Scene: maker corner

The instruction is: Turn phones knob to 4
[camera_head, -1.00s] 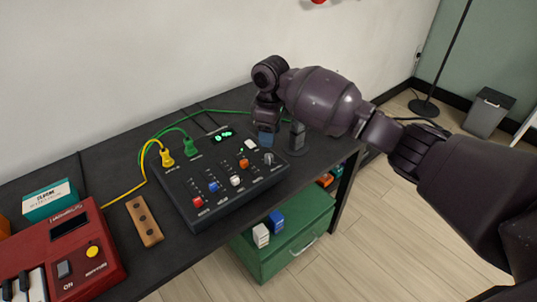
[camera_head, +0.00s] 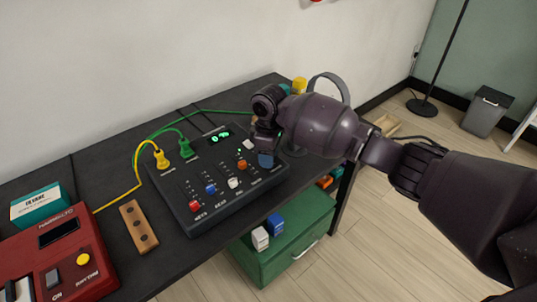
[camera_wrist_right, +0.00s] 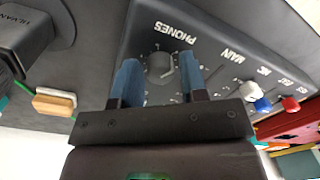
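The black mixer (camera_head: 222,212) lies on the dark table, with colored slider caps and a green-lit display. Its PHONES knob (camera_wrist_right: 160,65) is a grey round knob with tick marks around it, seen in the right wrist view. The label reads upside down there, and I cannot read the knob's number. My right gripper (camera_head: 265,158) is over the mixer's right end. In the right wrist view, its blue fingertips (camera_wrist_right: 160,78) stand open on either side of the knob, with a small gap visible; contact is unclear. In the head view the gripper hides the knob. My left gripper is not in view.
Yellow (camera_head: 161,159) and green (camera_head: 186,149) plugs with cables sit at the mixer's back left. A wooden block (camera_head: 138,226) and red keyboard (camera_head: 75,262) lie to the left. A grey headphone-like arc (camera_head: 341,84) shows behind my arm. A green drawer unit (camera_head: 285,243) stands below.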

